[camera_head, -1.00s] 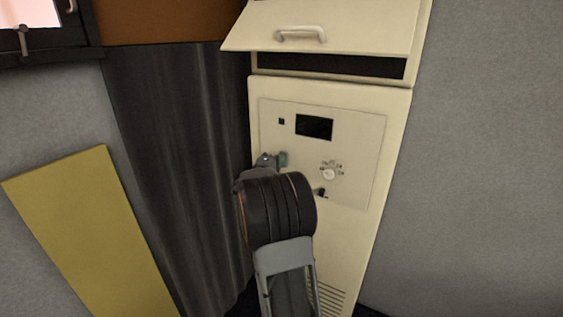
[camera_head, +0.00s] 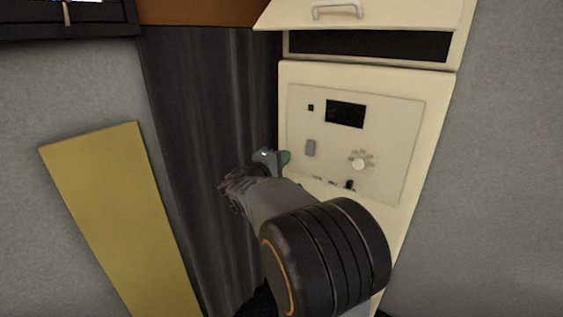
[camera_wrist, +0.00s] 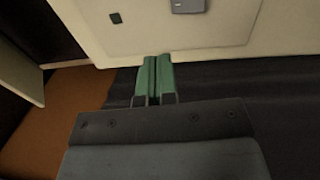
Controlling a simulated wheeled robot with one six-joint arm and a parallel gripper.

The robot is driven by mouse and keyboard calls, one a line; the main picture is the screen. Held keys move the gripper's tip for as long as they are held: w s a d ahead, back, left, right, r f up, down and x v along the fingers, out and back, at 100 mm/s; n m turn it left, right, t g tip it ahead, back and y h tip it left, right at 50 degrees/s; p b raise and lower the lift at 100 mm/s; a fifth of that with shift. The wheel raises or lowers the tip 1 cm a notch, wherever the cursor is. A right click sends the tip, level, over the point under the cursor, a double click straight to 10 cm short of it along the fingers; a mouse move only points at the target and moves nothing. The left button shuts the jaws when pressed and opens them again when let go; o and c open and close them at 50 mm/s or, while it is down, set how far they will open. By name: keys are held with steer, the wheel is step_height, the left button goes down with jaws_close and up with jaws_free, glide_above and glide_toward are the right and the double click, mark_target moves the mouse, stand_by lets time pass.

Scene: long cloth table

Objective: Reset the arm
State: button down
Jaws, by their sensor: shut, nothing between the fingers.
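My gripper (camera_wrist: 154,78) shows in the wrist view with its two green fingers together and nothing between them. In the head view its green fingertips (camera_head: 286,157) are just left of the cream cabinet (camera_head: 420,215), near the left edge of its control panel (camera_head: 390,110). My grey and black arm reaches up from the lower right of that view. I cannot tell the exact gap between the fingertips and the panel.
The cabinet's upper flap (camera_head: 385,12) with a handle stands open above a dark slot. The panel carries a display (camera_head: 345,113), a knob (camera_head: 358,163) and a grey switch (camera_head: 311,147). A dark corrugated surface (camera_head: 210,110) and a yellow board (camera_head: 115,215) are at left.

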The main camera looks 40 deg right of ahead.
steer(key=shift+s+a, duration=0.1)
steer(key=shift+a, duration=0.25)
stand_by(0.5)
steer(key=s+a+f+g+y, duration=0.1)
steer(key=s+a+f+y, duration=0.15)
steer(key=f, duration=0.25)
steer(key=s+a+f+m+g+y, duration=0.1)
steer(key=s+a+f+g+y, duration=0.1)
steer(key=s+f+y, duration=0.15)
steer(key=s+a+f+g+y, duration=0.1)
steer(key=s+a+f+y, duration=0.15)
steer(key=f, duration=0.25)
steer(key=s+a+f+m+t+y, duration=0.1)
steer(key=s+a+y, duration=0.2)
steer(key=a+y, duration=0.2)
steer(key=s+a+f+m+t+y, duration=0.1)
steer(key=s+a+y, duration=0.2)
steer(key=a, duration=0.9)
steer(key=shift+s+a+f+t+y, duration=0.15)
steer(key=shift+s+a+t+y, duration=0.2)
steer(key=shift+y, duration=0.5)
steer(key=shift+d, duration=0.2)
